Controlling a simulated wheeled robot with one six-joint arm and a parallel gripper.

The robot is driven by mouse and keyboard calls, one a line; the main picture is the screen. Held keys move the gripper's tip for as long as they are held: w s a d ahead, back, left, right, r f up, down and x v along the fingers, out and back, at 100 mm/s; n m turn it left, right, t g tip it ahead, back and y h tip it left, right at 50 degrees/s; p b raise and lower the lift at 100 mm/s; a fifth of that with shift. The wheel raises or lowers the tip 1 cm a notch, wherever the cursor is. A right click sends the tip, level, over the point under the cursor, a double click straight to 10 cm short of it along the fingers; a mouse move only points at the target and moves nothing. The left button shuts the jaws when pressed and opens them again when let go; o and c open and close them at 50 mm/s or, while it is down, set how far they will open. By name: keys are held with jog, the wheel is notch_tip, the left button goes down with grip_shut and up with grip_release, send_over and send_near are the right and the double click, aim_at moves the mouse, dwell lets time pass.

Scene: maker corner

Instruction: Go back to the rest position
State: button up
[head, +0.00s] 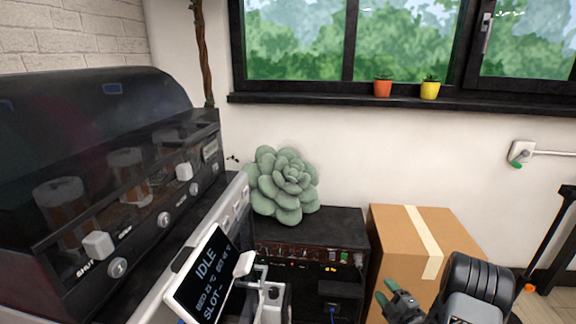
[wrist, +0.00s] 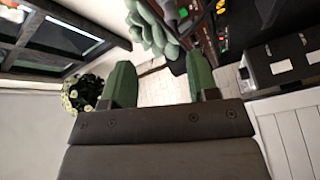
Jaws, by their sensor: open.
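My gripper (head: 384,296) shows at the bottom of the head view, in front of the cardboard box and low beside the black cabinet. In the wrist view my gripper (wrist: 160,78) has its two green fingers spread apart, with nothing between them. My dark arm link runs off to the right of it in the head view. The gripper appears clear of the things around it, though its exact distance from the box cannot be told.
A cardboard box (head: 400,225) stands right of a black cabinet (head: 300,240) bearing a green succulent (head: 283,185). A machine (head: 100,190) with a tilted "IDLE" screen (head: 204,277) fills the left. Two small pots (head: 383,88) stand on the windowsill (head: 330,100).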

jog(key=w+a+r+m+g+h+p, duration=0.1)
jog(key=a+r+m+g+h+p, duration=0.2)
jog(key=r+p, duration=0.8)
jog(key=a+r+m+g+h+p, duration=0.25)
jog(key=r+m+h+p, duration=0.2)
jog(key=r, duration=1.45)
jog(key=s+a+r+m+g+y+p, duration=0.1)
jog(key=s+a+r+m+g+p, duration=0.3)
jog(key=s+r, duration=0.6)
jog(key=s+a+r+m+g+y+p, duration=0.1)
jog(key=s+a+r+m+g+p, duration=0.3)
jog(key=s+a+r+p, duration=0.4)
jog(key=shift+s+a+r+m+g+p, duration=0.35)
jog(key=shift+s+r+m, duration=0.55)
jog(key=shift+s, duration=1.2)
jog(key=shift+d, duration=0.1)
